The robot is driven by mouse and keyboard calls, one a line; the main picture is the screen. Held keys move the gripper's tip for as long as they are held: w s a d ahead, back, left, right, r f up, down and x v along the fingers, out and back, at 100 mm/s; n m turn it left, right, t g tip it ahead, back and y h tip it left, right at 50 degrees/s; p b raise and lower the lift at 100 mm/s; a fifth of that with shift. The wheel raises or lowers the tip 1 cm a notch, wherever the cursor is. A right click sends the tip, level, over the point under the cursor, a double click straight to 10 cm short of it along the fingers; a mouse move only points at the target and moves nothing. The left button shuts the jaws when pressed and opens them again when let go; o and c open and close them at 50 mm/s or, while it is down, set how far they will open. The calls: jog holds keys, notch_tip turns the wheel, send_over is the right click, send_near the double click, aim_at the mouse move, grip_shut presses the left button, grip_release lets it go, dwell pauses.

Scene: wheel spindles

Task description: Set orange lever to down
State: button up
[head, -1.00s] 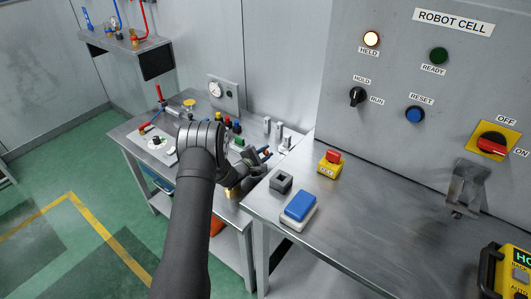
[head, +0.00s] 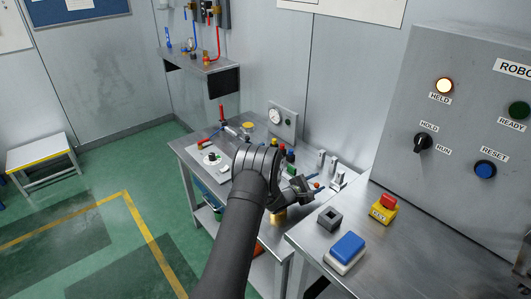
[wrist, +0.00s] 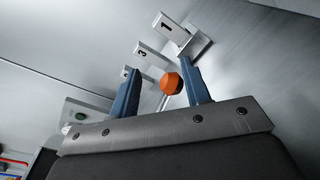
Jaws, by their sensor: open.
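In the wrist view the orange lever shows as a six-sided orange knob (wrist: 171,85) on a thin pale rod. The knob appears between the two blue fingers of my gripper (wrist: 160,72), closer to the right finger. The fingers are apart, with visible space on both sides of the knob; I cannot tell how far the knob is in depth. In the head view my gripper (head: 314,184) is over the right part of the far bench (head: 208,176), near upright metal brackets. The lever is too small there to make out surely, and its up or down position is unclear.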

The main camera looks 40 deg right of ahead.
jog(key=shift+w+r+n, duration=0.55)
jog(key=shift+r+n, duration=0.3)
jog(key=shift+n, duration=0.35)
jog(key=w+n, duration=0.1)
jog(key=r+n, duration=0.1)
jog(key=n, duration=0.1)
jog(key=shift+w+r+g+h, duration=0.3)
jog(key=shift+w, duration=0.05)
jog(key=w+n, duration=0.1)
jog(key=n, duration=0.1)
jog(key=w+r+n, duration=0.1)
jog(key=n, duration=0.1)
jog(key=shift+w+r, duration=0.15)
jog(key=shift+w, duration=0.2)
jog(key=w+a, duration=0.3)
jog(key=a, duration=1.4)
jog(key=w+d+r+m+g+y, duration=0.1)
jog(key=w+r+m+g+y, duration=0.4)
jog(key=w+r+m+y, duration=0.3)
jog(key=shift+w+r+g, duration=0.4)
jog(key=shift+w+r, duration=0.85)
jog(key=shift+w, duration=0.15)
jog(key=shift+d, duration=0.1)
jog(key=shift+c, duration=0.4)
